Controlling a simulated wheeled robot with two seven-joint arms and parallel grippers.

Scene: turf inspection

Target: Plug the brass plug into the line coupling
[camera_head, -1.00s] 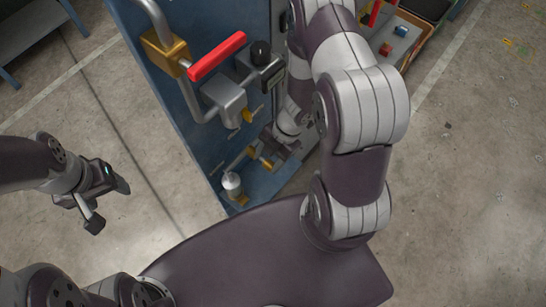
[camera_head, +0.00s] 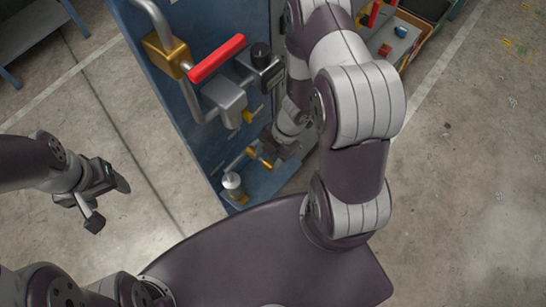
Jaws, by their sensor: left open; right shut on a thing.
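My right arm reaches down beside the blue panel, and its gripper (camera_head: 275,150) is low by the pipework. It is shut on a small brass piece (camera_head: 266,163), which seems to be the brass plug; the fingers hide part of it. Another brass fitting (camera_head: 251,152) sits just left of it on a thin pipe, probably the line coupling. At this size I cannot tell whether the two touch or are joined. My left gripper (camera_head: 107,206) is open and empty over the bare floor at the left.
The blue panel (camera_head: 205,135) carries a bent grey pipe with a brass block (camera_head: 167,54), a red handle (camera_head: 217,58) and a grey valve body (camera_head: 224,101). A grey cylinder (camera_head: 232,183) stands low on the blue base. A bin of coloured parts (camera_head: 396,35) is at upper right.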

